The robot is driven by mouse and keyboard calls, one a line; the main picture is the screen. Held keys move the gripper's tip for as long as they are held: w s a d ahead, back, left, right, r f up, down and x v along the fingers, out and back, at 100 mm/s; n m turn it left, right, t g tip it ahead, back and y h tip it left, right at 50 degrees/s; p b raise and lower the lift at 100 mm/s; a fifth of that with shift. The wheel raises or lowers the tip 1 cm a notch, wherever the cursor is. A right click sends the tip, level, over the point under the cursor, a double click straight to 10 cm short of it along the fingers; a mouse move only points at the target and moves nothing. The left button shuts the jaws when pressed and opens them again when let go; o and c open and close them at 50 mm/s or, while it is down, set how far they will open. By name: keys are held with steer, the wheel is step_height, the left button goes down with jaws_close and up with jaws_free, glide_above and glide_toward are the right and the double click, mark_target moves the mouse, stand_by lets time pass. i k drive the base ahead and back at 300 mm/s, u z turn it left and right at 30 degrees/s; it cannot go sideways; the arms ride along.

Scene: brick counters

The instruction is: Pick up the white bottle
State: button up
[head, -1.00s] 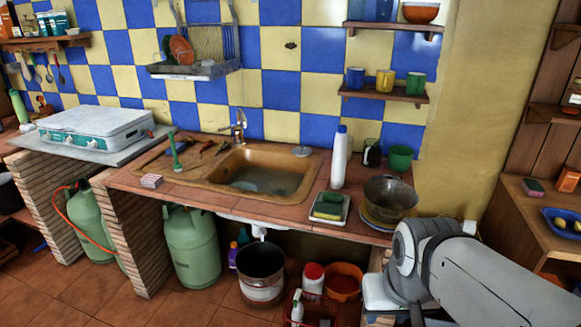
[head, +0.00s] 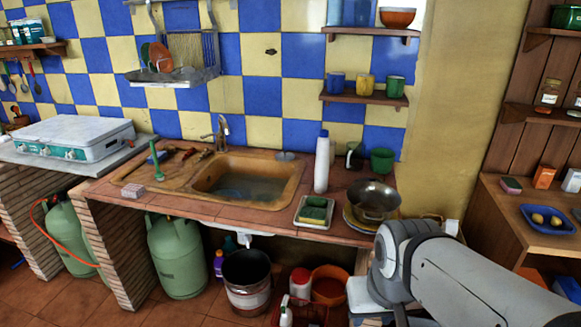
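A tall white bottle (head: 321,165) with a blue cap stands upright on the tiled counter (head: 226,214), just right of the sink. A second white bottle (head: 285,316), with a spray-type top, is partly in view on the floor at the bottom edge. Part of my arm shows at the lower right, in front of the counter's right end. My gripper is not in view.
A tray with sponges (head: 315,212) sits in front of the tall bottle. A metal bowl (head: 373,200) on plates, a dark mug (head: 354,156) and a green mug (head: 382,160) stand to its right. The sink (head: 246,180) is to its left.

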mark_target(322, 157)
steer(key=i, duration=0.75)
steer(key=z, duration=1)
steer(key=i, duration=0.55)
steer(key=z, duration=0.1)
